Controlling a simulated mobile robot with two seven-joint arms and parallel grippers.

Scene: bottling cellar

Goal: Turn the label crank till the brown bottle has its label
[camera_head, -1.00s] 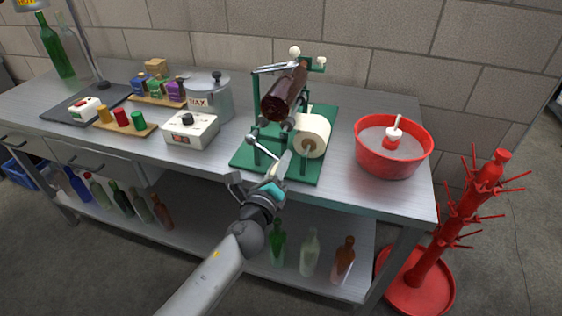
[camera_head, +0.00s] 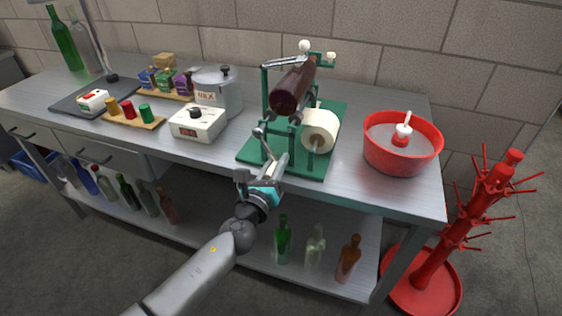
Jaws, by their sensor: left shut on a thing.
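The brown bottle (camera_head: 292,88) lies on its side on top of the green label machine (camera_head: 246,150). The side of it that I see is plain dark brown. A cream label roll (camera_head: 319,130) sits below it on the machine's right. The metal crank (camera_head: 261,139) is at the machine's front left. My left gripper (camera_head: 264,168) is at the machine's front edge, just below the crank, and is shut on what looks like the crank's handle. Its fingers hide the grip itself. My right gripper is out of view.
A red tub (camera_head: 401,168) stands right of the machine, and a red bottle tree (camera_head: 442,242) on the floor beyond. A white box (camera_head: 198,124) and a metal pot (camera_head: 230,96) stand to the left. Bottles fill parts of the lower shelf (camera_head: 200,222).

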